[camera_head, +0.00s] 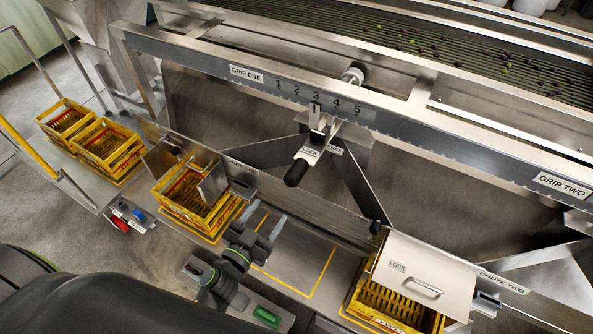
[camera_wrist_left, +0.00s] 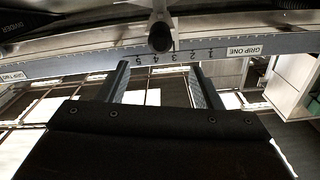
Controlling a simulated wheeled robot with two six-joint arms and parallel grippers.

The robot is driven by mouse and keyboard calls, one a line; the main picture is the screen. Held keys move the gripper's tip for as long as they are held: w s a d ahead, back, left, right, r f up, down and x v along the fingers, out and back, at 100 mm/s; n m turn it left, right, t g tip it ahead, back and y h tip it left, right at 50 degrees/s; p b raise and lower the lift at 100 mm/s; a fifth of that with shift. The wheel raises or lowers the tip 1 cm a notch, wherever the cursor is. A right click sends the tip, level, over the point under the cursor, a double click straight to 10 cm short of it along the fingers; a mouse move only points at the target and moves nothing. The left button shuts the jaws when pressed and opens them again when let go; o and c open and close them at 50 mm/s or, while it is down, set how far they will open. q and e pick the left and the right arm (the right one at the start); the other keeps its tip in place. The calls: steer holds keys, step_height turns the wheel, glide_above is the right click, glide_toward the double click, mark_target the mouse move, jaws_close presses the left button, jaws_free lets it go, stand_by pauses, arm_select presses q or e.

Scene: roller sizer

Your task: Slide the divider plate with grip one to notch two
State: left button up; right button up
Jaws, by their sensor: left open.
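The divider's grip one is a black handle (camera_head: 297,173) on a metal carriage (camera_head: 318,122) that hangs from the numbered rail (camera_head: 300,88). The carriage's pointer stands at about notch three, and a LOCK tag sits beside the handle. The rail carries numbers one to five and a GRIP ONE label (camera_head: 246,74). In the left wrist view the black handle end (camera_wrist_left: 160,37) shows before the upside-down scale. My left gripper (camera_head: 273,217) is open and empty, below the handle and apart from it. Its fingers (camera_wrist_left: 158,68) frame the handle end from a distance. My right gripper is not in view.
A metal lid (camera_head: 425,275) covers the crate at chute two. A bench with a green button (camera_head: 266,315) lies near my left arm. GRIP TWO (camera_head: 563,186) is at far right.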

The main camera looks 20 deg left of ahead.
mark_target(296, 172)
arm_select(q)
steer(key=w+d, duration=0.1)
steer(key=w, duration=0.4)
steer(key=w+d+b, duration=0.1)
steer(key=w, duration=0.4)
steer(key=w+d, duration=0.1)
steer(key=w, duration=0.4)
steer(key=shift+w, duration=0.15)
steer(key=shift+c, duration=0.2)
jaws_close()
steer(key=w+a, duration=0.1)
steer(key=a, duration=0.5)
steer(key=shift+p, duration=0.3)
steer(key=shift+o, duration=0.2)
jaws_free()
